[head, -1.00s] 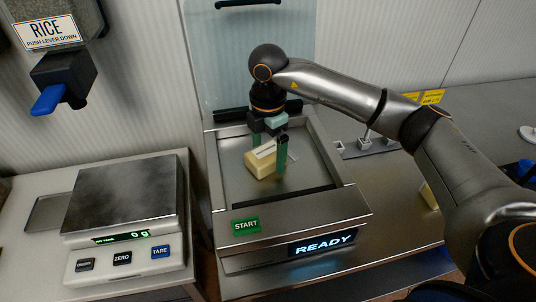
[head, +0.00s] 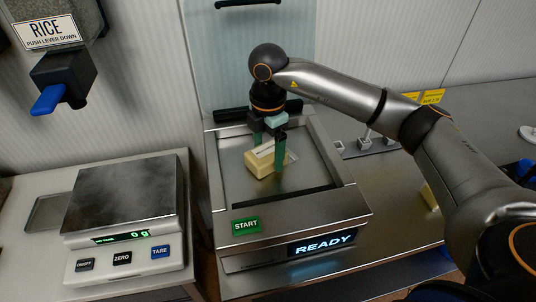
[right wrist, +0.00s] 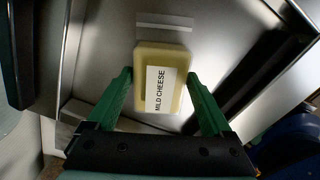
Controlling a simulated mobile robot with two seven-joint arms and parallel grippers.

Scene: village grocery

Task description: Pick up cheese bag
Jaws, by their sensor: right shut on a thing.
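The cheese bag is a pale yellow block (head: 259,167) with a white label, inside the metal tray of the machine (head: 300,212) in the head view. In the right wrist view the block (right wrist: 140,104) carries a label reading "MILD CHEESE". My right gripper (head: 270,150) points down over the tray with its green fingers on either side of the block. It is shut on the block; the fingers also flank it in the right wrist view (right wrist: 160,80). I cannot tell any gap between block and tray floor. My left gripper is out of view.
The machine has a green START button (head: 246,225) and a READY display (head: 322,243). A scale (head: 125,205) reading 0 g stands at left. A rice dispenser (head: 62,80) with a blue lever hangs upper left. The raised tray rim surrounds the block.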

